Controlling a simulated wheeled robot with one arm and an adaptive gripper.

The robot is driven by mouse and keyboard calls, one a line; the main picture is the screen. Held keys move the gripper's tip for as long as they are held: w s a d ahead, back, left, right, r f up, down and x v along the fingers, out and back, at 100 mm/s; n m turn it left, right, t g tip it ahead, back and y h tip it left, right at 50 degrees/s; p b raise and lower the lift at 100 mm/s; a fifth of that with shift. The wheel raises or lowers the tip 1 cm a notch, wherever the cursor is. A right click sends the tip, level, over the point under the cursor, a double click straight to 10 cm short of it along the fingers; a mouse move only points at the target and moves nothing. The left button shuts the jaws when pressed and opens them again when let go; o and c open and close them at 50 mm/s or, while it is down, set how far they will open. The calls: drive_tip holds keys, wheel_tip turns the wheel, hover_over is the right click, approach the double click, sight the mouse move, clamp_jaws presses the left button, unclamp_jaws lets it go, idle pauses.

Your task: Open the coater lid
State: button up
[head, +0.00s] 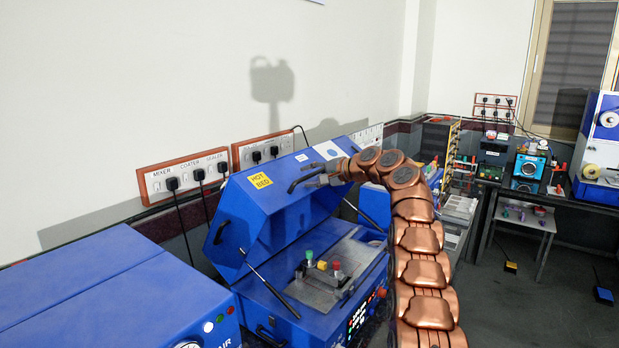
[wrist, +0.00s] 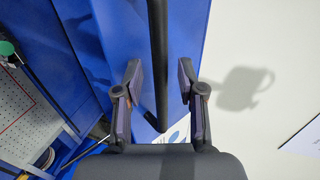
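The blue coater (head: 290,318) stands in front of the wall. Its lid (head: 262,212), with a yellow HOT BED label, is raised and tilted back, held by thin struts. The lid's black handle (head: 305,176) is on its upper front edge. My gripper (head: 322,181) is at that handle, at the end of my copper arm. In the wrist view, my gripper (wrist: 163,95) has its two fingers apart, with the black handle bar (wrist: 158,60) running between them. Gaps show on both sides of the bar. The lid's blue face (wrist: 120,45) lies behind it.
Inside the coater is a grey plate (head: 325,290) with green, yellow and red knobs. A blue machine (head: 110,290) stands close on the left. Plugged sockets (head: 185,176) line the wall behind. Open floor (head: 530,310) lies at right.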

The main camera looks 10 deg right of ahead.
drive_tip(key=v, duration=1.1)
drive_tip(key=shift+s, duration=0.25)
drive_tip(key=shift+d+r, duration=0.1)
drive_tip(key=shift+d, duration=0.05)
drive_tip(key=s+a+f+n+g+h, duration=0.1)
drive_tip(key=s+a+f+n+g, duration=0.15)
drive_tip(key=s+a, duration=0.5)
drive_tip(key=s+a+f+n+g+h+b, duration=0.1)
drive_tip(key=s+a+f+g, duration=0.2)
drive_tip(key=s, duration=0.8)
drive_tip(key=s+a+f+n+g+h, duration=0.1)
drive_tip(key=s+a+f+n+g, duration=0.15)
drive_tip(key=s+a, duration=0.5)
drive_tip(key=s+d+f+n+g+h, duration=0.1)
drive_tip(key=s+d+f, duration=0.3)
drive_tip(key=s, duration=0.8)
drive_tip(key=s+d+f+n+g+h, duration=0.1)
drive_tip(key=s+d+f+h, duration=0.2)
drive_tip(key=s+f, duration=0.4)
drive_tip(key=s+d+f+n+g+h, duration=0.1)
drive_tip(key=s+d+f+h, duration=0.2)
drive_tip(key=s, duration=1.4)
wheel_tip(320, 180, down, 3)
drive_tip(key=shift+d+r+g+b, duration=0.1)
drive_tip(key=shift+d+g+b, duration=0.35)
drive_tip(key=shift+d, duration=0.45)
